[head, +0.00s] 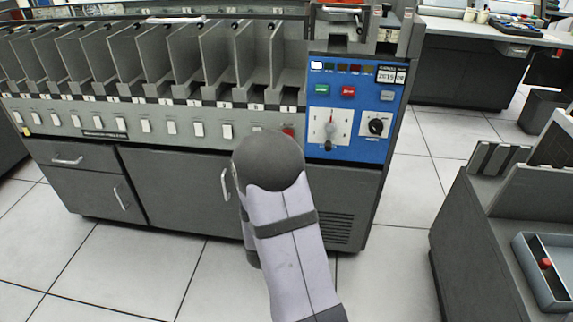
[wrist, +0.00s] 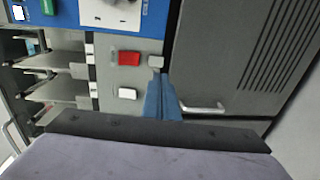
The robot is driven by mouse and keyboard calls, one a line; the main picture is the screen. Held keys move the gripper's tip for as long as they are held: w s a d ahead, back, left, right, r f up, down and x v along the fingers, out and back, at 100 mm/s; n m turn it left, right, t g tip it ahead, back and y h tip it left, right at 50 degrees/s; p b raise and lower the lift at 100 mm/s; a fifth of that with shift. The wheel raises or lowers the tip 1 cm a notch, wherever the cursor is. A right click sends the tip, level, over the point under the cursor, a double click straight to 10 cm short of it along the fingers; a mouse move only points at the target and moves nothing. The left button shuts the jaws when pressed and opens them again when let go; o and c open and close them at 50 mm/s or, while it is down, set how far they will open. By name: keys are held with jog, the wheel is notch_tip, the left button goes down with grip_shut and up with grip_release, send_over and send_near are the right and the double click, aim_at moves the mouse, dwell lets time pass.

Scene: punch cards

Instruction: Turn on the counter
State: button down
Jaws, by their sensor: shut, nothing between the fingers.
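The grey card machine has a blue control panel (head: 347,137) at its right end. A counter display (head: 391,75) with digits sits at the panel's upper right, with a grey button (head: 387,96) below it. A red switch (head: 288,132) shows on the grey strip left of the panel, partly hidden by my arm; it also shows in the wrist view (wrist: 130,58). My gripper (wrist: 157,80) has blue fingers, shut and empty, close to a small grey piece (wrist: 156,62) beside the red switch. My arm hides the gripper in the head view.
The blue panel also has a green button (head: 321,90), a red button (head: 348,91), a dial gauge (head: 329,127) and a black knob (head: 376,124). White switches (head: 198,129) line the strip. A cabinet handle (wrist: 204,107) is near the fingers. Another grey unit (head: 480,225) stands right.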

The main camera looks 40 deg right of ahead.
jog(key=b+x, duration=0.2)
jog(key=x, duration=0.8)
jog(key=shift+d+f, duration=0.1)
jog(key=shift+w+d+f+t+h+b, duration=0.25)
jog(key=shift+d+t+h+b, duration=0.15)
jog(key=shift+b, duration=0.3)
dwell(0.4)
